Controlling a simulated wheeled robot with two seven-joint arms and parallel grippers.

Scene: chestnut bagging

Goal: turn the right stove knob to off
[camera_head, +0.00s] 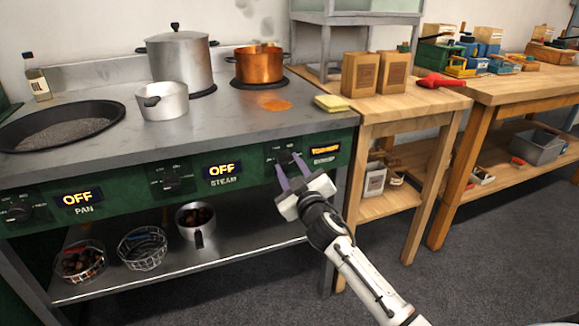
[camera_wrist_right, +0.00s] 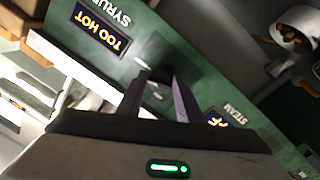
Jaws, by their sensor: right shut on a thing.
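The right stove knob (camera_head: 286,156) is a dark dial on the green front panel, left of the lit SYRUP display (camera_head: 325,149). In the right wrist view that display (camera_wrist_right: 100,30) reads TOO HOT. My right gripper (camera_head: 288,163) reaches the panel from the front, its two purple fingers on either side of the knob and shut on it. In the right wrist view the fingers (camera_wrist_right: 157,85) partly hide the dark knob, so its pointer direction cannot be told. My left gripper is not in view.
The STEAM display (camera_head: 222,170) and PAN display (camera_head: 77,198) both read OFF. A copper pot (camera_head: 258,66) and a steel stockpot (camera_head: 180,62) stand on the stove (camera_head: 215,128). An orange spill (camera_head: 274,103) and a sponge (camera_head: 331,103) lie near its right edge. A wooden table (camera_head: 430,105) adjoins it.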

